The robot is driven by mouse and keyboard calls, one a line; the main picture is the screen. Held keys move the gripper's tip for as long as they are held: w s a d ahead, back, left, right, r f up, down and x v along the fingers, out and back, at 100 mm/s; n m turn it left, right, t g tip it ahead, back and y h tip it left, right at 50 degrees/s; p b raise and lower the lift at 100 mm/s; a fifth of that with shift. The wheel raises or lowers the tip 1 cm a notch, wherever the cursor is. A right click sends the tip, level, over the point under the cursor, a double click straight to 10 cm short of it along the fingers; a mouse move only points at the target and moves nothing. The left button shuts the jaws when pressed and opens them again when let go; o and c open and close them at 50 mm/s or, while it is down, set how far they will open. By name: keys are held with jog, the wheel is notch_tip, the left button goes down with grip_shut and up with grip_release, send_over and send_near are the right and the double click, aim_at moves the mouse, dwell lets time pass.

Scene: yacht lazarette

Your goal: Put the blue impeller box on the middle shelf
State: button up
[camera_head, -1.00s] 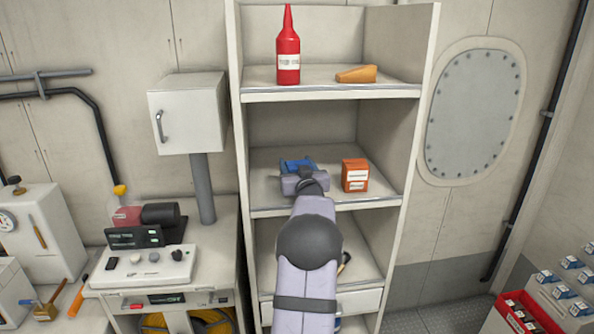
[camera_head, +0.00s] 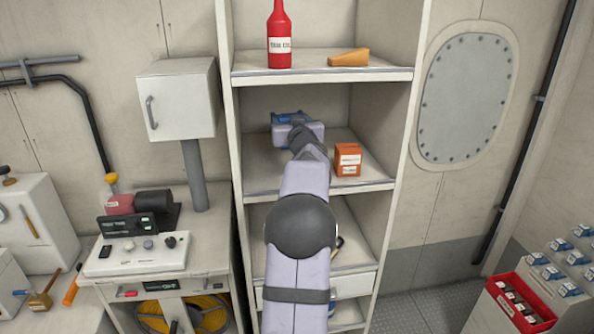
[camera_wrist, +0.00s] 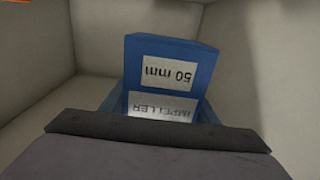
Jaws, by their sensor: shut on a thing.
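The blue impeller box (camera_wrist: 172,62) shows close up in the wrist view, with upside-down white labels reading "50 mm" and "IMPELLER". My gripper (camera_head: 294,124) is shut on the box, which shows as a small blue patch (camera_head: 285,117) in the head view. Both are inside the middle shelf (camera_head: 262,176) compartment, at its back left. My gripper hides much of the box in the head view. I cannot tell whether the box touches the shelf board. An orange box (camera_head: 347,160) with white labels stands on the same shelf, to the right of my gripper.
A red bottle (camera_head: 280,38) and an orange wedge (camera_head: 348,58) stand on the shelf above. The middle shelf has bare board in front of my gripper. A white cabinet (camera_head: 183,98) is left of the shelving. Several small blue-and-white boxes are at far right.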

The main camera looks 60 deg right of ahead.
jog(key=shift+a, duration=0.15)
jog(key=s+a+f+n+t+y+b, duration=0.1)
jog(key=s+a+f, duration=0.3)
jog(key=a, duration=0.5)
jog(key=s+a+f+n+t+y+b, duration=0.1)
jog(key=s+a+f, duration=0.1)
jog(key=a+f, duration=0.6)
jog(key=s+a+f+m+g+h+b, duration=0.1)
jog(key=f+b, duration=1.1)
jog(key=b, duration=0.1)
jog(key=s+a+f+m+g+h+b, duration=0.1)
jog(key=s+f+h+b, duration=0.1)
jog(key=f+b, duration=1)
jog(key=shift+s+a+f+m+g+b, duration=0.2)
jog(key=shift+a+f+m+g+b, duration=0.2)
jog(key=shift+b, duration=0.65)
jog(key=shift+r, duration=0.1)
jog(key=f+p+x, duration=0.3)
jog(key=x, duration=1.6)
jog(key=shift+w+d+f+p, duration=0.2)
jog(key=shift+w+d+p, duration=0.05)
jog(key=shift+p, duration=0.1)
